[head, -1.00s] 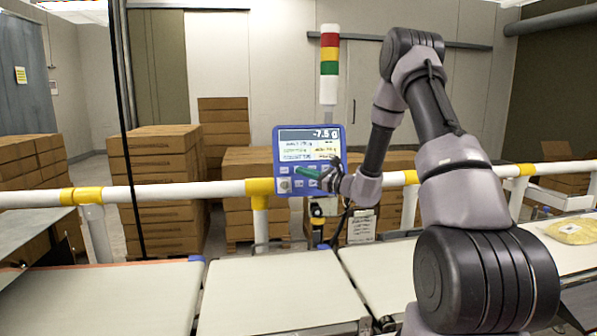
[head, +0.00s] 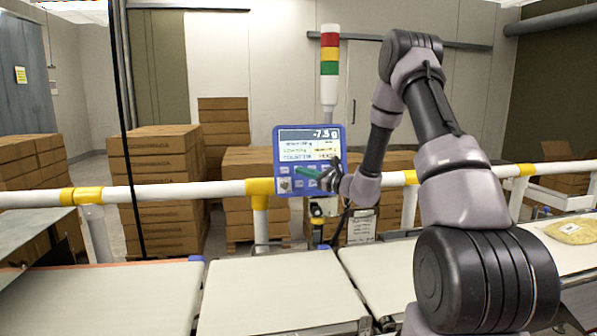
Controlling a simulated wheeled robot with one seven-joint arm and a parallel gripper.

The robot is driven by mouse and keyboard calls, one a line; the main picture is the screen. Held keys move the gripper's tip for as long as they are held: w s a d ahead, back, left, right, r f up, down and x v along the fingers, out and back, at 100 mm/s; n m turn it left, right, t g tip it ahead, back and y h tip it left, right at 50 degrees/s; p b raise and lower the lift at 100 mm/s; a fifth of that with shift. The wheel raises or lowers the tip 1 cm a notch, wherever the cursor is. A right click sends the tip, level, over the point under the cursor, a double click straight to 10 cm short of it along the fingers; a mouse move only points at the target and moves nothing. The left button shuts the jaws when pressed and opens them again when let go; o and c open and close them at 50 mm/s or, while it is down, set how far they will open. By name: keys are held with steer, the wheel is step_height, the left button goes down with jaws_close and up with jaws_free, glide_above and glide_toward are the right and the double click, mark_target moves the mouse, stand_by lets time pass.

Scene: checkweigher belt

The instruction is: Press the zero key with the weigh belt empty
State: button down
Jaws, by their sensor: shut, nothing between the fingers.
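The blue control panel (head: 287,142) stands behind the middle belt, its display reading -7.5 g. A row of small keys sits below its screen; their labels are too small to read.
A yellow-filled bag (head: 571,231) lies on the right belt (head: 520,245). The left belt (head: 90,300) is bare. A white rail (head: 160,191) with yellow joints runs behind the belts. A signal tower (head: 329,65) rises behind the panel; stacked cartons (head: 155,180) stand further back.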

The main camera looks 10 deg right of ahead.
steer(key=shift+w+f, duration=0.15)
steer(key=shift+w, duration=0.3)
stand_by(0.7)
steer(key=shift+s, duration=0.1)
steer(key=shift+s+r, duration=0.2)
steer(key=shift+s, duration=0.5)
steer(key=shift+s+r, duration=0.25)
steer(key=shift+s, duration=0.55)
steer(key=shift+s+r, duration=0.2)
steer(key=shift+s, duration=0.6)
steer(key=shift+s+r, duration=0.25)
steer(key=shift+s, duration=0.55)
